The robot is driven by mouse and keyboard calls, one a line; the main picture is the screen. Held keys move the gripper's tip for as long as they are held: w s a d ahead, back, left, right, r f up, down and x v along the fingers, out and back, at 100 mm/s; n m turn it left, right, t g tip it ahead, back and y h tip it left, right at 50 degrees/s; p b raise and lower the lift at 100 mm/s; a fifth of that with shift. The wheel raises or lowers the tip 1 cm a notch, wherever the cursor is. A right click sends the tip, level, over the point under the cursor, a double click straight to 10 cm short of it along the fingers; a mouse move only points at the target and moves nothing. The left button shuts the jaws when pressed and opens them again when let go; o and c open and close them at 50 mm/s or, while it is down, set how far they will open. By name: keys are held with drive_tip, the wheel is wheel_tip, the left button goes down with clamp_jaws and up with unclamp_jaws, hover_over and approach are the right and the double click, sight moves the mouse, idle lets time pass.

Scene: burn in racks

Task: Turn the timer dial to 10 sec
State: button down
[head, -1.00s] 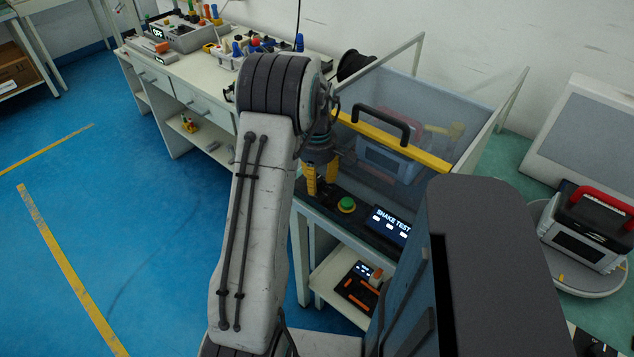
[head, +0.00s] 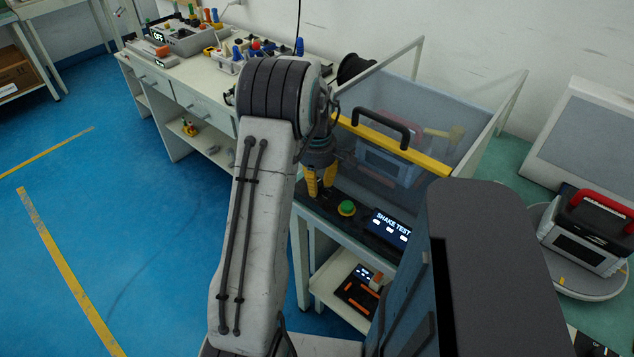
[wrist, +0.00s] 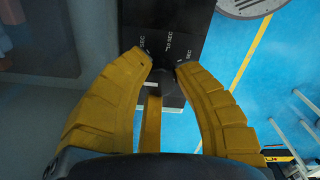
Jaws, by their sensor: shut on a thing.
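My gripper (head: 319,192) points down at the left end of the black control panel (head: 375,240) on the shake-test bench. The dial cannot be seen in the head view.
Behind stands a clear chamber with a yellow bar and black handle (head: 382,128), a blue case (head: 385,165) inside. Blue floor lies open to the left.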

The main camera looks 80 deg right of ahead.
drive_tip(key=shift+f, duration=0.1)
drive_tip(key=m, duration=0.4)
drive_tip(key=shift+m, duration=0.3)
drive_tip(key=m, duration=0.4)
drive_tip(key=shift+a, duration=0.1)
drive_tip(key=shift+m, duration=0.4)
drive_tip(key=c, duration=1.2)
unclamp_jaws()
wheel_tip(320, 180, up, 12)
